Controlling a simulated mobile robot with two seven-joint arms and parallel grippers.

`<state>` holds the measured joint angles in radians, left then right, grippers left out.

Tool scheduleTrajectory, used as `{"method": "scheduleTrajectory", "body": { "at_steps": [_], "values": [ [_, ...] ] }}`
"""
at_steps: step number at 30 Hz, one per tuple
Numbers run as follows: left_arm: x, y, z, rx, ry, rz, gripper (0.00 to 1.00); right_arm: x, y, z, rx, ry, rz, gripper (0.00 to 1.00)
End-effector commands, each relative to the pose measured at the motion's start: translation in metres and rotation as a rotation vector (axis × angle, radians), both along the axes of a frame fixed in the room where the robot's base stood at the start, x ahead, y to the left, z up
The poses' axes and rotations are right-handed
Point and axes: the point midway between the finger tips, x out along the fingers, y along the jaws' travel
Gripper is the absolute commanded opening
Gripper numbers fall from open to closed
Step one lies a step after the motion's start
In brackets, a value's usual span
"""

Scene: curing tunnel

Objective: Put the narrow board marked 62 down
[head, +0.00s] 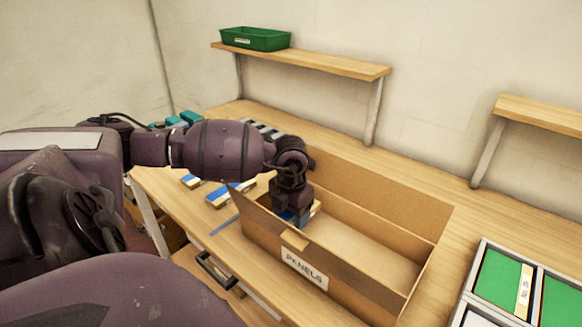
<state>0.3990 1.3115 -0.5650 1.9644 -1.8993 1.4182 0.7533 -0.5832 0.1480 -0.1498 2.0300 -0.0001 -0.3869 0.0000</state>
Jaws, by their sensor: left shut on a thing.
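My left gripper (293,218) points down inside the left end of the open cardboard box labelled PANELS (372,292). It is shut on a narrow board (315,208), of which only a blue part and a pale edge show around the fingers. The number on it cannot be read. The fingers and the box's front wall hide most of the board, and I cannot tell whether it touches the box floor. The right part of the box floor looks bare. My right gripper is out of view.
Blue-and-white boards (228,193) lie on the wooden bench left of the box. Teal items (183,120) stand behind my left arm. A divided tray with green panels (483,257) stands at the right. A green bin (255,39) sits on the raised shelf (335,66).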

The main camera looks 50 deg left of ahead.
Motion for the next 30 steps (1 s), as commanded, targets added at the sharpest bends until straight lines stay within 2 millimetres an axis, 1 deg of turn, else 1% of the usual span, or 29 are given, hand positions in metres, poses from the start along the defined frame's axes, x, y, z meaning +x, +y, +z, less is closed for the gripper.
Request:
{"method": "scheduleTrajectory", "body": {
  "at_steps": [9, 14, 15, 19, 26, 30],
  "values": [
    [-0.0002, 0.0000, -0.0092, 0.000, 0.001, 0.000, 0.39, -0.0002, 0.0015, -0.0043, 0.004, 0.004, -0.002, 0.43],
    [-0.0002, 0.0000, -0.0100, 0.000, 0.001, 0.000, 0.39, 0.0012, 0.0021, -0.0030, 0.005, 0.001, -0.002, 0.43],
    [-0.0004, 0.0000, -0.0101, 0.000, 0.001, 0.000, 0.69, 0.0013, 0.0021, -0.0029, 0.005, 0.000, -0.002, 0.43],
    [-0.0005, -0.0001, -0.0104, 0.000, 0.002, 0.000, 0.88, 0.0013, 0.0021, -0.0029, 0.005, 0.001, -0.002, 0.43],
    [-0.0006, -0.0003, -0.0106, 0.000, 0.003, 0.000, 0.88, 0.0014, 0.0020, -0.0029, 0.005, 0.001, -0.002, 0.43],
    [-0.0004, -0.0002, -0.0039, -0.001, 0.000, 0.000, 0.88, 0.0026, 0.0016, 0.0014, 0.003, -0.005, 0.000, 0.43]
  ]
}}
